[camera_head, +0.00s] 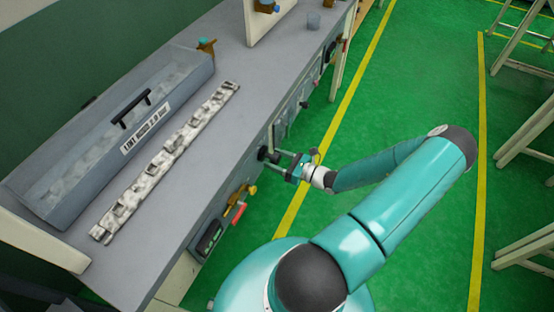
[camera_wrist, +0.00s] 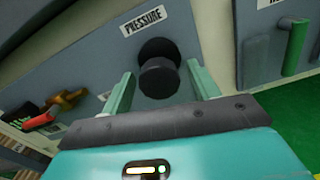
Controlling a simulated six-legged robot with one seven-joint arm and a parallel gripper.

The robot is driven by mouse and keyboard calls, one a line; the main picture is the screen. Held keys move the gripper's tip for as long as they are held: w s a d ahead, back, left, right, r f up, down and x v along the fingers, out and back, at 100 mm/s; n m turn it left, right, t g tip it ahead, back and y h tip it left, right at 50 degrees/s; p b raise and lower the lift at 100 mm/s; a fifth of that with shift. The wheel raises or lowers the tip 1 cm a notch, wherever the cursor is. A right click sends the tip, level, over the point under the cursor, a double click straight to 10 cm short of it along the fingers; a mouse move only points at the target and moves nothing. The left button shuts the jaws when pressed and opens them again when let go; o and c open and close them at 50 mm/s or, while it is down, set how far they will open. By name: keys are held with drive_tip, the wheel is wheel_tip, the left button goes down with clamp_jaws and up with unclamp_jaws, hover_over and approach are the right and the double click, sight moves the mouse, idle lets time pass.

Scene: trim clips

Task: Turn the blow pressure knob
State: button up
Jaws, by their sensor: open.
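The blow pressure knob (camera_wrist: 159,77) is a round black knob on a grey panel, under a white label (camera_wrist: 143,19) reading "PRESSURE". In the wrist view my gripper (camera_wrist: 163,88) is open, with one teal finger on each side of the knob. Gaps show between the fingers and the knob, so it is not clasped. In the head view the knob (camera_head: 263,153) is a small dark shape on the bench front, and my gripper (camera_head: 277,161) reaches it from the right. Whether the knob is turned cannot be told.
A brass fitting with a red handle (camera_wrist: 38,122) sits left of the knob; a green handle (camera_wrist: 296,48) is on a panel at right. On the bench (camera_head: 212,125) lie a grey tray (camera_head: 190,85) and a mottled strip (camera_head: 165,160). The green floor is open behind my arm.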

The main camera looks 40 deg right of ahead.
drive_tip(key=c, duration=1)
drive_tip(key=shift+o, duration=0.2)
drive_tip(key=shift+n, duration=0.4)
drive_tip(key=n, duration=0.2)
drive_tip(key=shift+n, duration=0.3)
drive_tip(key=n, duration=0.3)
drive_tip(key=shift+w+d+n, duration=0.1)
drive_tip(key=shift+n, duration=0.3)
drive_tip(key=n, duration=0.4)
drive_tip(key=shift+d+n, duration=0.1)
drive_tip(key=shift+n, duration=1.7)
drive_tip(key=shift+r, duration=0.1)
